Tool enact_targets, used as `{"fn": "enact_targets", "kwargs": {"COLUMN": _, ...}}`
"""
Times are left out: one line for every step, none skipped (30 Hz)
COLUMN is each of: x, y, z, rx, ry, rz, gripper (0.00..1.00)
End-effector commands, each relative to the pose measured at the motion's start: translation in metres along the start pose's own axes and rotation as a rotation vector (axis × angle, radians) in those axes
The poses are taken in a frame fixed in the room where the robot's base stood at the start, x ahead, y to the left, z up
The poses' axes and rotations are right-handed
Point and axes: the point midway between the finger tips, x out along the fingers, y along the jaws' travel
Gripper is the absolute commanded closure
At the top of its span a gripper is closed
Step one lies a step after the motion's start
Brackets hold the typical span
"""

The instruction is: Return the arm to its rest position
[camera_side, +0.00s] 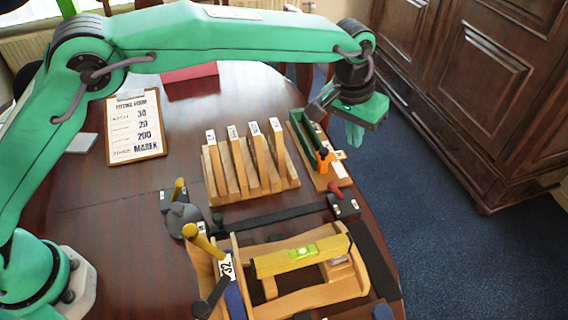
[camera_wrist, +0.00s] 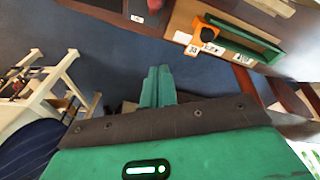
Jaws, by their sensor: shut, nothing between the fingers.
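My gripper (camera_side: 354,137) is at the upper right in the side view, at the end of my outstretched green arm. It hangs over the table's right edge, above the blue carpet, beside the green tray. In the wrist view my gripper (camera_wrist: 158,82) shows its two green fingers side by side and touching, with nothing between them. It is shut and empty.
A green tray (camera_side: 301,142) with an orange piece (camera_side: 324,160) stands left of my gripper. A wooden rack (camera_side: 224,186) holds upright slats. A wooden saddle fixture (camera_side: 330,285) with a level sits in front. A clipboard (camera_side: 134,148) lies at left. A dark cabinet (camera_side: 490,80) stands right.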

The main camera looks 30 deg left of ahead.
Motion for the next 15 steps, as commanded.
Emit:
{"fn": "enact_targets", "kwargs": {"x": -0.012, "y": -0.011, "z": -0.001, "rx": -0.008, "ry": 0.009, "rz": 0.0, "gripper": 1.0}}
{"fn": "enact_targets", "kwargs": {"x": -0.019, "y": -0.017, "z": 0.0, "rx": -0.012, "ry": 0.013, "rz": 0.0, "gripper": 1.0}}
{"fn": "enact_targets", "kwargs": {"x": -0.028, "y": -0.025, "z": 0.001, "rx": -0.016, "ry": 0.019, "rz": 0.0, "gripper": 1.0}}
{"fn": "enact_targets", "kwargs": {"x": -0.034, "y": -0.032, "z": 0.002, "rx": -0.02, "ry": 0.024, "rz": -0.001, "gripper": 1.0}}
{"fn": "enact_targets", "kwargs": {"x": -0.041, "y": -0.038, "z": 0.003, "rx": -0.023, "ry": 0.028, "rz": -0.001, "gripper": 1.0}}
{"fn": "enact_targets", "kwargs": {"x": -0.05, "y": -0.047, "z": 0.005, "rx": -0.027, "ry": 0.034, "rz": -0.002, "gripper": 1.0}}
{"fn": "enact_targets", "kwargs": {"x": -0.057, "y": -0.054, "z": 0.006, "rx": -0.031, "ry": 0.04, "rz": -0.002, "gripper": 1.0}}
{"fn": "enact_targets", "kwargs": {"x": -0.063, "y": -0.06, "z": 0.008, "rx": -0.035, "ry": 0.045, "rz": -0.003, "gripper": 1.0}}
{"fn": "enact_targets", "kwargs": {"x": -0.071, "y": -0.069, "z": 0.011, "rx": -0.039, "ry": 0.051, "rz": -0.004, "gripper": 1.0}}
{"fn": "enact_targets", "kwargs": {"x": -0.077, "y": -0.076, "z": 0.014, "rx": -0.042, "ry": 0.055, "rz": -0.005, "gripper": 1.0}}
{"fn": "enact_targets", "kwargs": {"x": -0.084, "y": -0.082, "z": 0.016, "rx": -0.045, "ry": 0.06, "rz": -0.006, "gripper": 1.0}}
{"fn": "enact_targets", "kwargs": {"x": -0.092, "y": -0.09, "z": 0.02, "rx": -0.05, "ry": 0.066, "rz": -0.007, "gripper": 1.0}}
{"fn": "enact_targets", "kwargs": {"x": -0.098, "y": -0.097, "z": 0.023, "rx": -0.054, "ry": 0.071, "rz": -0.008, "gripper": 1.0}}
{"fn": "enact_targets", "kwargs": {"x": -0.103, "y": -0.103, "z": 0.026, "rx": -0.056, "ry": 0.075, "rz": -0.009, "gripper": 1.0}}
{"fn": "enact_targets", "kwargs": {"x": -0.11, "y": -0.111, "z": 0.031, "rx": -0.06, "ry": 0.082, "rz": -0.011, "gripper": 1.0}}
